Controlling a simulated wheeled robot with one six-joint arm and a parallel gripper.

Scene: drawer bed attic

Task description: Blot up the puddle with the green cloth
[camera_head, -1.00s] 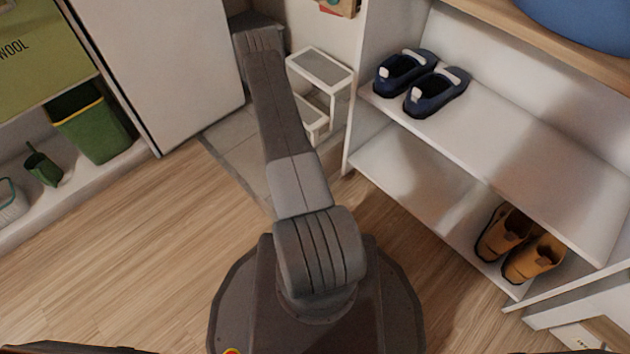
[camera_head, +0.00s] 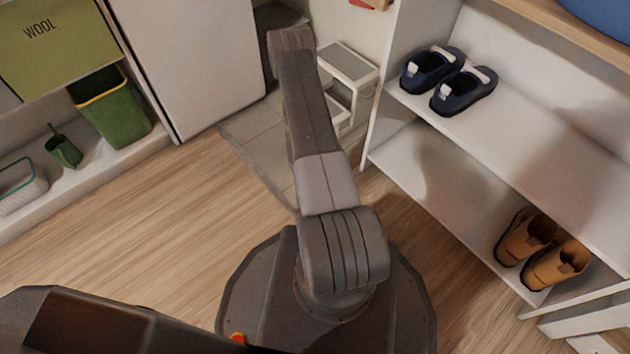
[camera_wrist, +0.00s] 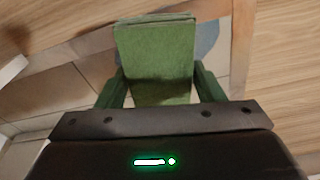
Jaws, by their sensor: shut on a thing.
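In the wrist view my gripper (camera_wrist: 158,82) is shut on the green cloth (camera_wrist: 155,50), which looks like a folded, thick rectangular pad held between the two fingers. Behind the cloth, a blue patch that looks like the puddle (camera_wrist: 208,38) shows at its right edge on the floor; the cloth hides the rest. I cannot tell whether the cloth touches the floor. In the head view the gripper, cloth and puddle do not show.
A tiled strip (camera_head: 262,145) meets the wood floor (camera_head: 150,230). A white step stool (camera_head: 348,65) stands beside a white shoe rack (camera_head: 480,210) with blue shoes and brown boots. At left are a white panel (camera_head: 190,60) and a green bin (camera_head: 115,110).

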